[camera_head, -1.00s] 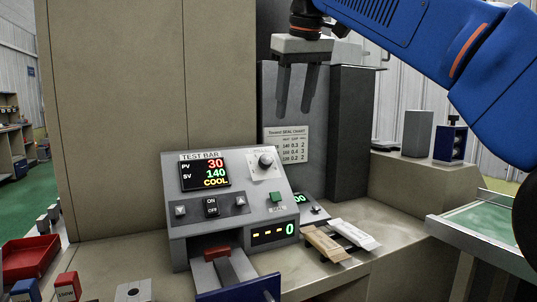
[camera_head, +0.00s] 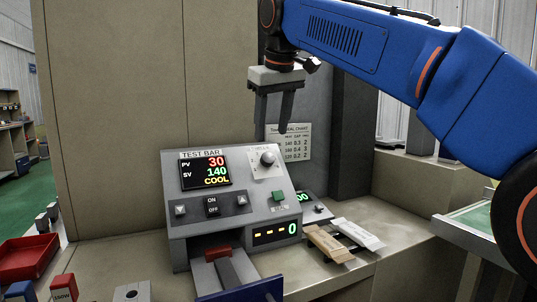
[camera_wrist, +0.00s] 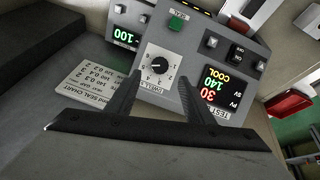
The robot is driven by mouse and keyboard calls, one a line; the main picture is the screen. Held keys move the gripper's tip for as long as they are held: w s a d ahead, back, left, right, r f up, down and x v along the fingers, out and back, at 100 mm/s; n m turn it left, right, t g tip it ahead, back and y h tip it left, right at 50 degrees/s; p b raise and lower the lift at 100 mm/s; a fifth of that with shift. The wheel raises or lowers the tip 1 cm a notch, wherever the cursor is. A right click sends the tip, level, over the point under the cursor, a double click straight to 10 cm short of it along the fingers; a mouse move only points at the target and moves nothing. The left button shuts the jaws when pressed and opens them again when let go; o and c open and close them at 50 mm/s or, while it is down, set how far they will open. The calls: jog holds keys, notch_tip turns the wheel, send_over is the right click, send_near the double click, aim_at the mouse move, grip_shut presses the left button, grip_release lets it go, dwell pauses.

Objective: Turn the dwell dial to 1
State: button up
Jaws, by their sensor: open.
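The dwell dial (camera_head: 267,158) is a round knob on a white plate at the upper right of the grey TEST BAR panel (camera_head: 240,222). In the wrist view the dial (camera_wrist: 159,65) is black with a pale mark, and sits between my fingers. The numbers around it are too small to read surely. My gripper (camera_head: 272,128) points down just above the dial, open and empty, its fingers apart from the knob. In the wrist view my gripper (camera_wrist: 160,88) shows one finger to each side of the dial. The panel display (camera_head: 206,172) reads PV 30, SV 140, COOL.
A green button (camera_head: 278,196) and a counter showing 0 (camera_head: 274,232) lie below the dial. A seal chart (camera_head: 297,142) stands behind. Light and tan packets (camera_head: 328,243) lie at the right. A red tray (camera_head: 28,258) is at the left.

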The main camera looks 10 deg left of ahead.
aim_at(268, 157)
jog(key=x, duration=0.8)
jog(key=shift+w+f, duration=0.2)
jog(key=shift+f, duration=0.05)
jog(key=c, duration=1)
